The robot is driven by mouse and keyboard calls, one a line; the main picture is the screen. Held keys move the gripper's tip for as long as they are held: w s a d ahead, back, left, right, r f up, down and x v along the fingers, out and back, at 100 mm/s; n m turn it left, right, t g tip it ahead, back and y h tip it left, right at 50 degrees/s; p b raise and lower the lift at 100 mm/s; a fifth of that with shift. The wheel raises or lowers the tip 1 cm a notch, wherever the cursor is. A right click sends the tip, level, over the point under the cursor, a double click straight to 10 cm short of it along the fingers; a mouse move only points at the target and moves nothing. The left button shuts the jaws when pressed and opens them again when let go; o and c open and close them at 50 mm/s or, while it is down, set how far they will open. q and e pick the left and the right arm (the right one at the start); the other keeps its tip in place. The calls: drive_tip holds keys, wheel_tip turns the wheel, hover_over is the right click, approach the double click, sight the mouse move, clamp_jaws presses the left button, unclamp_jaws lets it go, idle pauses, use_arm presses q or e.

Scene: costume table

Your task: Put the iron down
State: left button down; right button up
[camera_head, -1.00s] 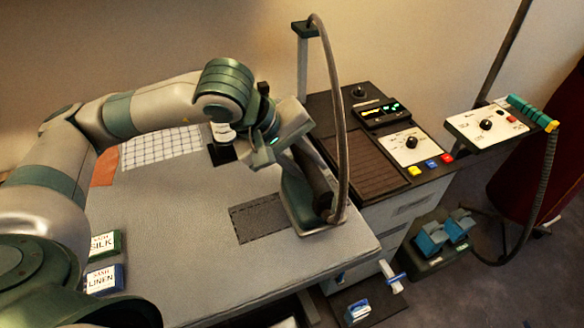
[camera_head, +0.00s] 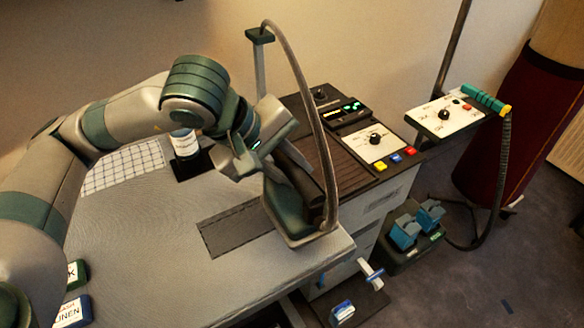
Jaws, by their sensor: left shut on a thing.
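The iron (camera_head: 287,208) is at the right end of the grey pressing table (camera_head: 150,250), with its dark green body tilted and its lower edge close to the table's right edge. I cannot tell whether its sole touches the surface. My left gripper (camera_head: 272,160) comes in from the upper left and is shut on the iron's handle, most of which the fingers hide. A dark rectangular patch (camera_head: 222,232) lies on the table just left of the iron. My right gripper is not in view.
A brown station with a ribbed rest (camera_head: 340,152) and a control panel (camera_head: 375,140) stands right behind the iron. A curved hose (camera_head: 318,120) arches over it. A white bottle (camera_head: 184,143) stands on a black base at the back. Labelled blocks (camera_head: 72,312) lie front left.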

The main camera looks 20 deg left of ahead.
use_arm(q)
drive_tip(key=shift+w+a, duration=0.1)
idle(0.3)
drive_tip(key=shift+w+a+f+m+g+h, duration=0.3)
drive_tip(key=shift+a+f+m+g, duration=0.1)
drive_tip(key=shift+a+f+m, duration=0.3)
drive_tip(key=shift+w+a+f+m+g+h, duration=0.25)
drive_tip(key=shift+a+f+m, duration=0.2)
drive_tip(key=shift+m, duration=0.3)
drive_tip(key=shift+w+a+f+m+g+h, duration=0.15)
drive_tip(key=shift+a+f+m+g, duration=0.25)
drive_tip(key=shift+m, duration=0.35)
drive_tip(key=shift+w+a+f+m+g, duration=0.1)
drive_tip(key=shift+a+f+m+g, duration=0.3)
drive_tip(key=shift+m, duration=0.2)
drive_tip(key=shift+w+a+f+m+g, duration=0.1)
drive_tip(key=shift+a+f+m+g, duration=0.15)
drive_tip(key=shift+a+m, duration=0.3)
drive_tip(key=shift+w+a+f+m+g+h, duration=0.2)
drive_tip(key=shift+a+m+g, duration=0.15)
drive_tip(key=shift+m, duration=0.2)
drive_tip(key=shift+w+a+f+m+g+h, duration=0.1)
drive_tip(key=shift+a+f+m+g, duration=0.15)
drive_tip(key=shift+a+m, duration=0.25)
drive_tip(key=shift+a, duration=0.1)
